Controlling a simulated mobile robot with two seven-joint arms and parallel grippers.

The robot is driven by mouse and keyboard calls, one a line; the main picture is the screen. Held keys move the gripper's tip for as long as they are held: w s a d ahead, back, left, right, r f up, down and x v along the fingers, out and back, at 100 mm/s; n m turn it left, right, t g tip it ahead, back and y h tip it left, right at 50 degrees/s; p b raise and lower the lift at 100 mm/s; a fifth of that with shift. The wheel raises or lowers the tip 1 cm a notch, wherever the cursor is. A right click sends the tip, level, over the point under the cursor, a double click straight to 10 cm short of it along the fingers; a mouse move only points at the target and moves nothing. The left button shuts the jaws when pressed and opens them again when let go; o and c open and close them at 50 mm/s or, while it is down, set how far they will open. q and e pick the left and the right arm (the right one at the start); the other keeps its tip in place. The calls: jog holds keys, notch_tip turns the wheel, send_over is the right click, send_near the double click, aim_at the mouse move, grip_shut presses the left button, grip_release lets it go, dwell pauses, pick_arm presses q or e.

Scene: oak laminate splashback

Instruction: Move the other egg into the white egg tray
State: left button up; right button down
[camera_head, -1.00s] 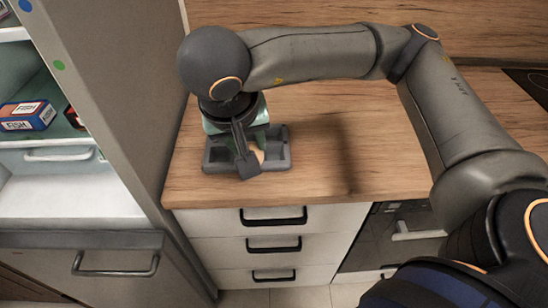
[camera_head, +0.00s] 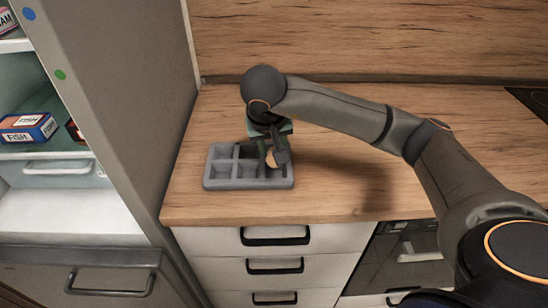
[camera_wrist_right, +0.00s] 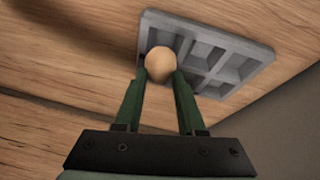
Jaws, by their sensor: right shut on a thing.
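A tan egg (camera_head: 270,158) is between the fingers of my right gripper (camera_head: 274,152), which is shut on it. The egg also shows in the right wrist view (camera_wrist_right: 159,62), pinched at the fingertips. It is at the right end of a grey compartmented tray (camera_head: 221,184) on the counter; the tray also shows in the right wrist view (camera_wrist_right: 236,47). I cannot tell whether the egg is inside a compartment or just above it. The other visible compartments look empty. No plainly white egg tray shows. My left gripper is out of view.
The wooden counter (camera_head: 350,180) is clear right of the tray, with a splashback (camera_head: 370,40) behind. At left is an open fridge (camera_head: 60,215) with a FISH box (camera_head: 28,128) on a shelf. Drawers (camera_head: 215,240) are below the counter.

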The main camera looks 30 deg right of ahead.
jog(key=x, duration=0.3)
jog(key=shift+s+a+f+p, duration=0.1)
jog(key=shift+s+f+p, duration=0.2)
jog(key=shift+f, duration=0.25)
jog(key=shift+f, duration=0.35)
jog(key=c, duration=0.5)
grip_release()
jog(key=shift+r, duration=0.1)
jog(key=shift+r, duration=0.1)
